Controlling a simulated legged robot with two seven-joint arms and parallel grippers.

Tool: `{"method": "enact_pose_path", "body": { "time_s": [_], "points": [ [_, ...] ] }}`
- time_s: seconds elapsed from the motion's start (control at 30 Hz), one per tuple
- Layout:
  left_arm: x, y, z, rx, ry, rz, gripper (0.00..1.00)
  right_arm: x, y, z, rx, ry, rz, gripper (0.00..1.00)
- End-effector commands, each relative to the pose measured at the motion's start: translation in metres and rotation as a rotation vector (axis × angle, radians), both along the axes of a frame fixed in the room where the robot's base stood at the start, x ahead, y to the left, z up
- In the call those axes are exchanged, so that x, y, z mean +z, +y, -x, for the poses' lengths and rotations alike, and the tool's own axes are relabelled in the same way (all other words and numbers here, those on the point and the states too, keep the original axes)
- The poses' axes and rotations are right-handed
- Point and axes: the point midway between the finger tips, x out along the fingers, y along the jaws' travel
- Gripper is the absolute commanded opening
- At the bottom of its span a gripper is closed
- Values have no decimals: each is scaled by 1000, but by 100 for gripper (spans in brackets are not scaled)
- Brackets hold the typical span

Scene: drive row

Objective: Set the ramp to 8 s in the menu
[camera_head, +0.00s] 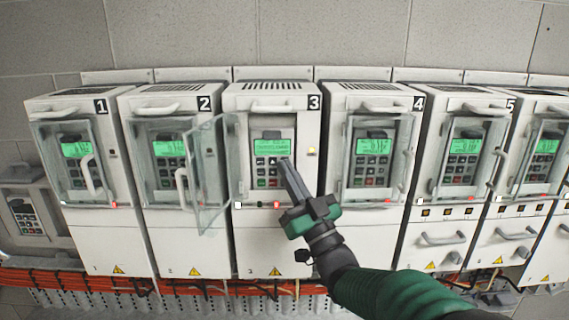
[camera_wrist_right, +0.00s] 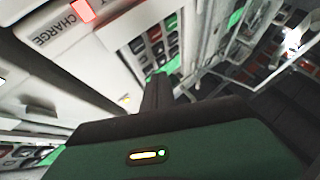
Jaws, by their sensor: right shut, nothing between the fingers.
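Drive 3 (camera_head: 305,200) stands in the row with its clear door (camera_head: 208,178) swung open to the left. Its keypad panel shows a lit green display (camera_head: 271,147) with lines of text too small to read. Below it are rows of small keys (camera_head: 267,172), with green and red ones at the bottom. My right gripper (camera_head: 285,163) is shut and empty, its fingertips at the right part of the keypad. I cannot tell whether they touch a key. In the right wrist view the fingers (camera_wrist_right: 157,90) point toward the keys (camera_wrist_right: 150,40). My left gripper is not in view.
Drives 1 (camera_head: 100,230), 2 (camera_head: 165,235) and 4 (camera_head: 375,235) have their clear doors over their panels. More drives stand to the right. Orange cables (camera_head: 80,278) run in a tray below. A red lamp marked CHARGE (camera_wrist_right: 82,10) shows in the wrist view.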

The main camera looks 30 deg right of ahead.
Motion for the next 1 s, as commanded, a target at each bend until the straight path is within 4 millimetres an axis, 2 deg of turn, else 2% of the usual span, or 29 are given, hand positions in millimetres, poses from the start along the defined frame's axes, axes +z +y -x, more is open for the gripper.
{"method": "enact_pose_path", "body": {
  "time_s": [1.0],
  "points": [
    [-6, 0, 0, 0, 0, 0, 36, 0, -4, -6, 0, 0, 0, 0]
  ]
}}
